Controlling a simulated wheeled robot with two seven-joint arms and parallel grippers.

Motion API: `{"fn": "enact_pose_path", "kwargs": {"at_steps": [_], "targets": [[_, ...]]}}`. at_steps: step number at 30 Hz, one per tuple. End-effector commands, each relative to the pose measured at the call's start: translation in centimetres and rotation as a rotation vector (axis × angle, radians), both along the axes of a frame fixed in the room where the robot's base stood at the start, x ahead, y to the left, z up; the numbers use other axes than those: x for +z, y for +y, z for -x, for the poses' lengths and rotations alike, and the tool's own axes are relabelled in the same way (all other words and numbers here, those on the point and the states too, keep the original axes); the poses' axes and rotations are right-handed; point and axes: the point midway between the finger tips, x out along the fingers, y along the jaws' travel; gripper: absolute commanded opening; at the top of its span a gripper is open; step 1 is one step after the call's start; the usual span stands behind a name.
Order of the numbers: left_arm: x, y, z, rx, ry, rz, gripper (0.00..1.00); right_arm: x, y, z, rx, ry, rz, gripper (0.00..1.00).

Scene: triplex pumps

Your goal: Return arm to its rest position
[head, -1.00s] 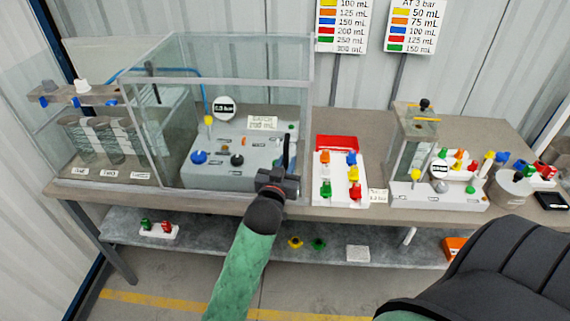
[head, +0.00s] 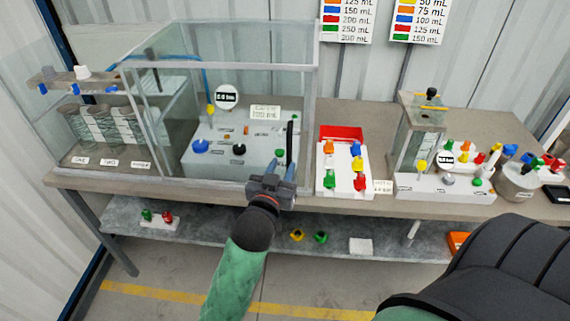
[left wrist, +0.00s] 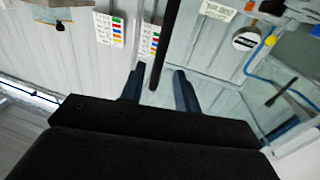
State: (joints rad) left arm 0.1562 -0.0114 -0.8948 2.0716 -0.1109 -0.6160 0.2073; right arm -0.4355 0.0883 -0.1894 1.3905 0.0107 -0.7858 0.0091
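My left arm, with a green sleeve-like link, comes up from the bottom in the head view. Its left gripper (head: 274,172) is in front of the bench's front edge, by the lower right corner of the clear enclosure (head: 318,110). The two blue-grey fingers also show in the left wrist view (left wrist: 158,88), spread apart. I see no other thing between the fingers. My right gripper is out of view.
The bench (head: 380,112) carries a grey pump station (head: 235,168) inside the enclosure, a white tray of coloured parts (head: 328,182) and another station (head: 445,185) at right. A lower shelf (head: 200,237) holds small parts. Floor shows in front.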

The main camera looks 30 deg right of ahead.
Motion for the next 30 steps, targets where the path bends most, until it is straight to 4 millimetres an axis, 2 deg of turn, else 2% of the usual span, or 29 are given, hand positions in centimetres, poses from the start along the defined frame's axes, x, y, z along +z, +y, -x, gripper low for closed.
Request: {"fn": "enact_pose_path", "kwargs": {"at_steps": [6,22,26,29,30], "targets": [[0.0,0.7,0.6,0.0,0.001,-0.001,0.32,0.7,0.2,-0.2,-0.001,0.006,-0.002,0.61],[-0.4,0.8,0.5,0.004,0.005,-0.004,0.32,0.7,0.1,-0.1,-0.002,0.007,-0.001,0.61],[-3.4,1.7,-0.8,0.033,0.049,-0.032,0.32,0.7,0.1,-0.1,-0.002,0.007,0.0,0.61],[-7.9,3.4,-2.4,0.075,0.115,-0.075,0.32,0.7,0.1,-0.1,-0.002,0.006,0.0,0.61],[-10.2,4.3,-3.0,0.095,0.147,-0.096,0.32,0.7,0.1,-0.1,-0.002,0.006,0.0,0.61]]}}
